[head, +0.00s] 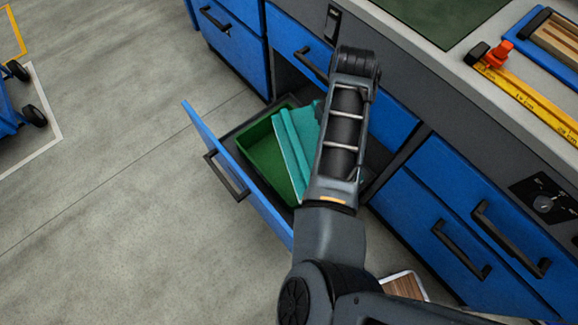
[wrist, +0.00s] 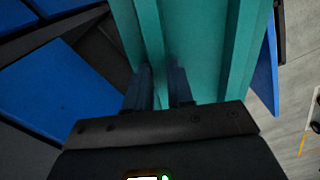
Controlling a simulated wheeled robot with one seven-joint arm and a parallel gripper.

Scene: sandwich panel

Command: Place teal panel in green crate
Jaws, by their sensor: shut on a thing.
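The teal panel (head: 294,143), a ribbed piece, is tilted over the right part of the green crate (head: 262,158) in the head view. I cannot tell whether it touches the crate. The crate sits inside an open blue drawer, and its right side is hidden by the panel and my arm. In the wrist view the panel (wrist: 205,45) fills the upper middle. My gripper (wrist: 163,84) is shut on one of its upright ribs. In the head view my gripper is hidden behind my arm.
The open drawer's blue front (head: 232,172) with a black handle stands left of the crate. Blue cabinets and a worktop (head: 428,52) lie to the right, with a yellow ruler (head: 525,95) on top. A wood-coloured item (head: 405,286) is partly hidden below. Grey floor at left is mostly clear.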

